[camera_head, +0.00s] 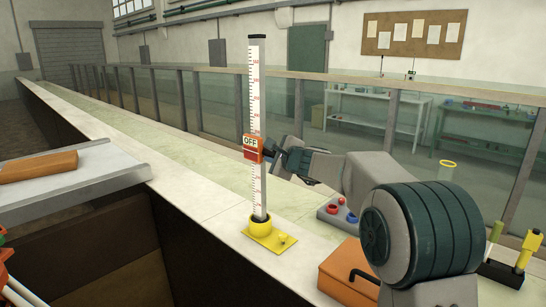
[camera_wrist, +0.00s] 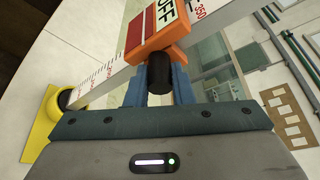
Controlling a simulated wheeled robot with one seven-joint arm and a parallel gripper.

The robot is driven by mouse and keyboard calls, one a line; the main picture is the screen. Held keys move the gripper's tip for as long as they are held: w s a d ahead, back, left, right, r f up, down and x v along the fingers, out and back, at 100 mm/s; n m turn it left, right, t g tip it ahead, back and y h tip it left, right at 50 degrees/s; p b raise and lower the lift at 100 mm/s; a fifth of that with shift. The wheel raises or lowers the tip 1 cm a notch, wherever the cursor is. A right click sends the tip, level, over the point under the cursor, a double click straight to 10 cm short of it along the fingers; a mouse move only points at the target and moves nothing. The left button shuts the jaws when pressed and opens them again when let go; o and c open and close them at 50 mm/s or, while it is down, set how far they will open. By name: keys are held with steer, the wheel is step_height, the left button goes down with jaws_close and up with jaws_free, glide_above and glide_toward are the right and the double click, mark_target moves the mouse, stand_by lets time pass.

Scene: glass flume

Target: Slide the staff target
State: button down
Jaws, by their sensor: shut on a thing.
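The staff (camera_head: 257,100) is a tall white scale with red graduations and numbers. It stands upright in a yellow base (camera_head: 268,234) on the flume's near ledge. The target (camera_head: 252,149) is an orange slider marked OFF with a red band, around the staff a little below mid-height. My gripper (camera_head: 278,157) reaches it from the right. In the wrist view, the blue fingers of my gripper (camera_wrist: 159,85) are shut on a black knob (camera_wrist: 160,72) on the side of the target (camera_wrist: 155,32). The base (camera_wrist: 40,130) shows at the left there.
An orange box (camera_head: 350,272) with a black handle and a grey panel with coloured knobs (camera_head: 340,214) sit right of the staff, near my arm. Yellow-handled tools (camera_head: 525,250) stand at far right.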

steer(key=c, duration=1.3)
jaws_free()
steer(key=shift+o, duration=0.2)
steer(key=b+v, duration=0.3)
steer(key=v, duration=1)
steer(key=shift+s+d, duration=0.25)
steer(key=shift+s, duration=0.05)
steer(key=s+d+f+n+g+h, duration=0.2)
steer(key=s+f+n, duration=0.4)
steer(key=s, duration=0.5)
steer(key=s+d+f+n+g+h, duration=0.3)
steer(key=s+d+f+n, duration=0.3)
steer(key=s+f, duration=0.3)
steer(key=s+d+f+n+g+h, duration=0.3)
steer(key=s+d+f+n+g, duration=0.2)
steer(key=s, duration=0.8)
step_height(320, 180, down, 4)
steer(key=shift+s+d+r+n, duration=0.25)
steer(key=shift+s+d+n, duration=0.15)
steer(key=shift+d, duration=0.15)
